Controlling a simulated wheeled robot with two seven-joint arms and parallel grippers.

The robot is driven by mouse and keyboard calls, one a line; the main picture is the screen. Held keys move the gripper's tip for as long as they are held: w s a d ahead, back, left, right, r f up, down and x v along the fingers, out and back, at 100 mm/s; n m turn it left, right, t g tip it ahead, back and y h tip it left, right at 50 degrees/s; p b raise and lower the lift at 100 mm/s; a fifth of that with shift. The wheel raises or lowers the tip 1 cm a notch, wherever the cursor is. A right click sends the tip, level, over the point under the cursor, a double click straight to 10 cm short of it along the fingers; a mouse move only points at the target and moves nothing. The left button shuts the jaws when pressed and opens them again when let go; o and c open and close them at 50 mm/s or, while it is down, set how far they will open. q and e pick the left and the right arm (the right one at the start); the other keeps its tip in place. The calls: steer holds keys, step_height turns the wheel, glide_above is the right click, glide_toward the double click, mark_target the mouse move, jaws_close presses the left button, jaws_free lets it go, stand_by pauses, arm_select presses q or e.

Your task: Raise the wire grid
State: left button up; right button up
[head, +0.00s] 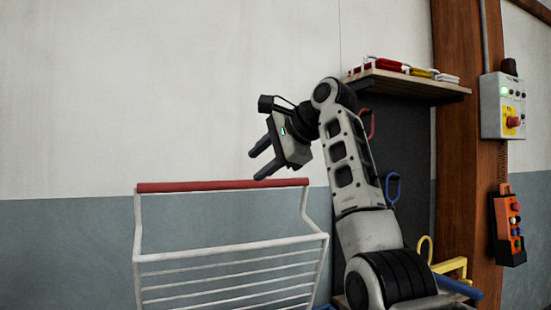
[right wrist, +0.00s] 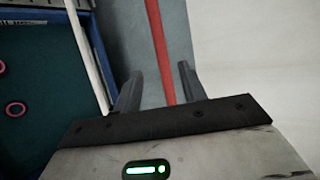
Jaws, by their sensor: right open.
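The wire grid (head: 230,272) is a white wire frame with several cross wires and a red bar (head: 225,185) along its top. It stands upright at the lower middle of the head view, its bottom cut off. My right gripper (head: 255,165) is open and empty, just above the right part of the red bar, fingers pointing down and left. In the right wrist view the red bar (right wrist: 161,45) runs between the directions of the two open fingers (right wrist: 160,72). I cannot tell whether they touch it. My left gripper is not in view.
A wooden shelf (head: 418,85) with red, yellow and white items stands behind my right arm. A grey control box (head: 502,106) and an orange pendant (head: 509,228) hang on the right. Coloured hooks (head: 392,188) hang below the shelf. The wall left of the grid is clear.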

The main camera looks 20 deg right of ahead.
steer(key=v, duration=0.4)
steer(key=shift+s+d+r, duration=0.1)
steer(key=shift+s+r, duration=0.1)
steer(key=shift+s, duration=0.05)
